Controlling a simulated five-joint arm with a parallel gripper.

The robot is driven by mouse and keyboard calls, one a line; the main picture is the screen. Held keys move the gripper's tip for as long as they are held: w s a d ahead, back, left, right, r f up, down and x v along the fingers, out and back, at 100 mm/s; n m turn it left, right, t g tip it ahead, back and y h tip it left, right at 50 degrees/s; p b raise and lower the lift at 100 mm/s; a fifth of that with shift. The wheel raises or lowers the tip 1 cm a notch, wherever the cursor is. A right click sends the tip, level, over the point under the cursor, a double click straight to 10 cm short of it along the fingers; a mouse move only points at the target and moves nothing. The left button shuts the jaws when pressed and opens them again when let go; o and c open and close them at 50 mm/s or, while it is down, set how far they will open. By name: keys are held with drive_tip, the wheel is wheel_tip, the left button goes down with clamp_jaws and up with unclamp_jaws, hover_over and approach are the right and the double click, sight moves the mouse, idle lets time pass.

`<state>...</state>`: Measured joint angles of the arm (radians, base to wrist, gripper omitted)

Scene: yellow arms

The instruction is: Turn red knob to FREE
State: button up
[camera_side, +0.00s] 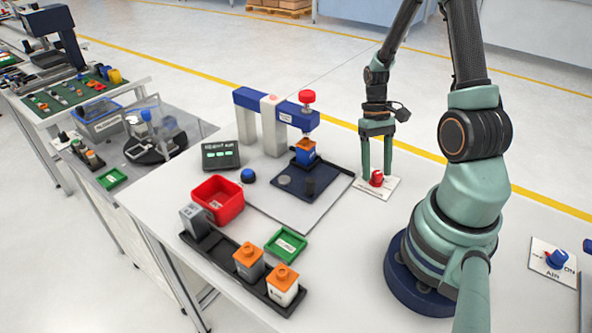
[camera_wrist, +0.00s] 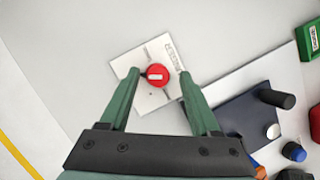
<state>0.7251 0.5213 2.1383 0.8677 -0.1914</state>
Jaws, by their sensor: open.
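The red knob (camera_side: 377,178) sits on a white label plate (camera_side: 388,189) on the table, right of the blue press frame. In the wrist view the red knob (camera_wrist: 157,75) has a white bar across its top, lying about level in the picture. Its white plate (camera_wrist: 128,68) carries lettering too small to read. My gripper (camera_side: 376,172) points down at the knob, with one finger on each side. In the wrist view my gripper (camera_wrist: 160,74) is open, with the knob between and slightly beyond its fingertips. I see gaps beside the knob; contact is not visible.
A blue press frame (camera_side: 258,104) with a dark base plate (camera_side: 325,187) stands left of the knob. A red bin (camera_side: 232,207), a green tray (camera_side: 277,247) and a black rack (camera_side: 213,246) lie further left. A blue AIR knob (camera_side: 556,259) is at the far right.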

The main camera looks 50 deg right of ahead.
sight(378, 173)
drive_tip(key=v, duration=1.1)
drive_tip(key=shift+w+r, duration=0.15)
drive_tip(key=shift+r, duration=0.2)
drive_tip(key=s+a+m+t+h, duration=0.3)
drive_tip(key=s+m, duration=0.1)
drive_tip(key=m, duration=0.7)
drive_tip(key=shift+a+f, duration=0.1)
drive_tip(key=shift+f, duration=5.65)
clamp_jaws()
